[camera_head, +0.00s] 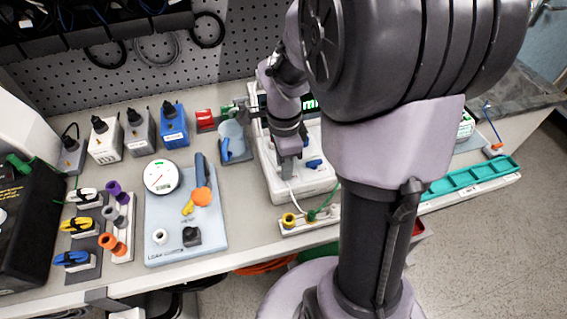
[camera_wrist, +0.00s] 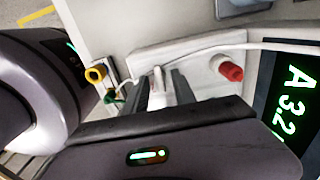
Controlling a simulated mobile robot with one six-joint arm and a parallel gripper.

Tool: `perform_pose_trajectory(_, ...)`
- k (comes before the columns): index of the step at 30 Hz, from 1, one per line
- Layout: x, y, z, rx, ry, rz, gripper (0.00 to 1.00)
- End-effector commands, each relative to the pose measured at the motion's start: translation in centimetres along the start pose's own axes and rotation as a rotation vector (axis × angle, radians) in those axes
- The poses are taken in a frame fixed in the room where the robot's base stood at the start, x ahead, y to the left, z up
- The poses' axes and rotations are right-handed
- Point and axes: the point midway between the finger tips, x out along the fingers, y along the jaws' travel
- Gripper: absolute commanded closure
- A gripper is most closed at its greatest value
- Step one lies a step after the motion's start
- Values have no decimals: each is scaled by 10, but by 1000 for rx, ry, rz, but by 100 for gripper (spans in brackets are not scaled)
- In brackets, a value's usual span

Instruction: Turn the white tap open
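The white tap (camera_wrist: 157,84) shows in the wrist view as a small pale upright piece in front of the white pump housing (camera_wrist: 197,68). My gripper (camera_wrist: 160,92) has its two dark fingers one on each side of this piece, with a gap between them. It looks open; contact with the tap cannot be made out. In the head view my gripper (camera_head: 288,166) points down over the white pump (camera_head: 302,187), and the white tap is hidden there. A blue tap (camera_head: 314,163) sits on the pump just right of the fingers.
A red port (camera_wrist: 228,69) and a lit display (camera_wrist: 290,105) are right of the fingers in the wrist view. A white tube (camera_wrist: 215,46) crosses behind. A yellow connector (camera_head: 290,219) stands before the pump. A blue gauge board (camera_head: 160,215) lies left.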

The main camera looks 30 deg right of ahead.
Motion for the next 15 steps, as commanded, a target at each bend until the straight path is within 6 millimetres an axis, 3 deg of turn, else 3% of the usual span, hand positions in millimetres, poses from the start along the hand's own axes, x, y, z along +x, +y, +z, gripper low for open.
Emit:
perform_pose_trajectory(2, 0, 0, 0, 0, 0, 0, 68)
perform_pose_trajectory(7, 0, 0, 0, 0, 0, 0, 100)
perform_pose_trajectory(15, -1, 0, 0, -4, 0, 0, 100)
